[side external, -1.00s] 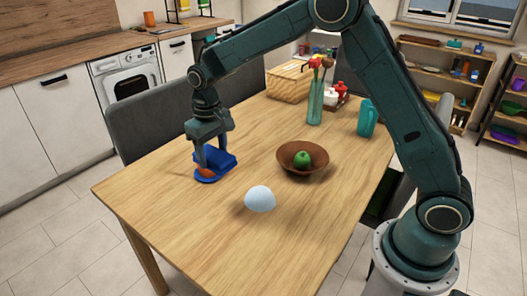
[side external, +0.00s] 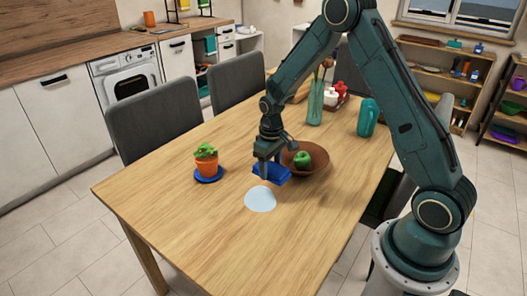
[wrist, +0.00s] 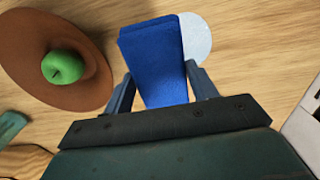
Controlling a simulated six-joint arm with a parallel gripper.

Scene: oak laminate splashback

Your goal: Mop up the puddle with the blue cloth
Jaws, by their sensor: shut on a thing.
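The blue cloth (wrist: 152,58) is folded into a pad and held between the fingers of my gripper (wrist: 160,92), which is shut on it. In the side view the cloth (side external: 272,173) hangs from my gripper (side external: 264,170), seemingly a little above the table. The puddle (side external: 260,199) is a pale blue, round patch on the tabletop, in front of the cloth in the side view. In the wrist view the puddle (wrist: 196,36) shows just right of the cloth, and the cloth may hide part of it.
A brown bowl (side external: 318,167) with a green apple (side external: 302,158) stands right beside my gripper. A potted plant (side external: 206,163) on a blue saucer (side external: 208,178) stands to the left. A glass vase (side external: 315,102) and teal pitcher (side external: 368,118) stand farther back. The table's front is clear.

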